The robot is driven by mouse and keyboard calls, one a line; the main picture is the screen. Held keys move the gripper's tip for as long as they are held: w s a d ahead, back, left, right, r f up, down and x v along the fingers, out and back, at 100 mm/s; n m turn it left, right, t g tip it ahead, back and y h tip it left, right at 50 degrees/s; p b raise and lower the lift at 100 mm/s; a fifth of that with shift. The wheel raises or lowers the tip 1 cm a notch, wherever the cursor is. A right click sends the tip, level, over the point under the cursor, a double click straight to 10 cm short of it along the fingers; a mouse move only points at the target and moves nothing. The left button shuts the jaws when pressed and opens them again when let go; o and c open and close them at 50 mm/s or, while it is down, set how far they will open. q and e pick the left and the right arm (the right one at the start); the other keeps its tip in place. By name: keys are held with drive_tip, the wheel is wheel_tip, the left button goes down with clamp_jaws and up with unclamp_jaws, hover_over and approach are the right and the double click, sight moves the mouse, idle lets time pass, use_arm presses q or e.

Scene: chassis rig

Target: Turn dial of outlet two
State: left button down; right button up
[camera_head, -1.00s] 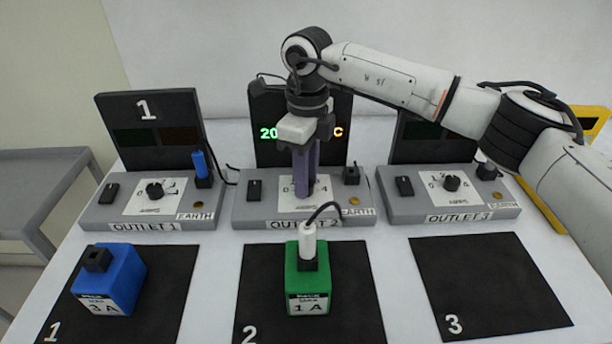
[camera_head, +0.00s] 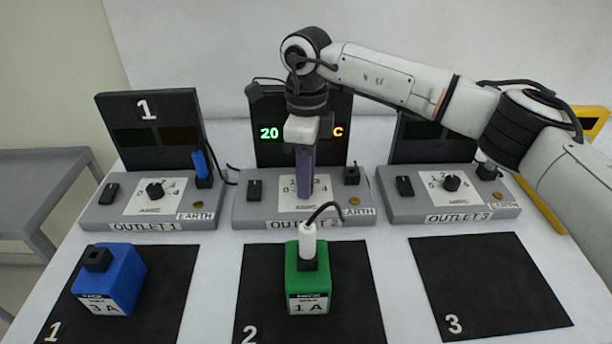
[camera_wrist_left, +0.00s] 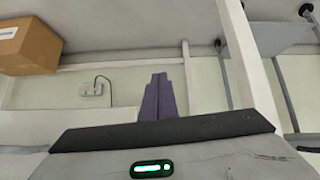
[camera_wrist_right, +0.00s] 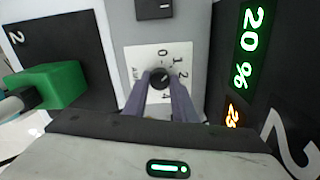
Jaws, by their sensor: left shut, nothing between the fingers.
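The outlet two box (camera_head: 244,213) stands in the middle of the row, with a white dial plate marked with numbers. Its black dial (camera_wrist_right: 160,77) shows in the right wrist view between the tips of my purple fingers. My right gripper (camera_head: 305,196) points straight down over the dial plate and hides the dial in the head view. Its fingertips (camera_wrist_right: 160,82) sit on both sides of the dial and appear closed on it. The display behind is lit with a green 20 and orange characters. My left gripper (camera_wrist_left: 158,80) is shut and empty, facing a wall, away from the outlets.
The outlet one box (camera_head: 97,215) and outlet three box (camera_head: 398,210) stand on either side. A blue 3A block (camera_head: 122,280) lies on mat 1, and a green 1A block (camera_head: 307,275) with a white plug and cable is on mat 2. Mat 3 (camera_head: 490,285) is empty.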

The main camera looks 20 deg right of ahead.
drive_tip(key=o, duration=0.4)
drive_tip(key=shift+o, duration=0.2)
wheel_tip(320, 180, up, 10)
drive_tip(key=shift+r, duration=0.2)
drive_tip(key=shift+f, duration=0.1)
idle(0.3)
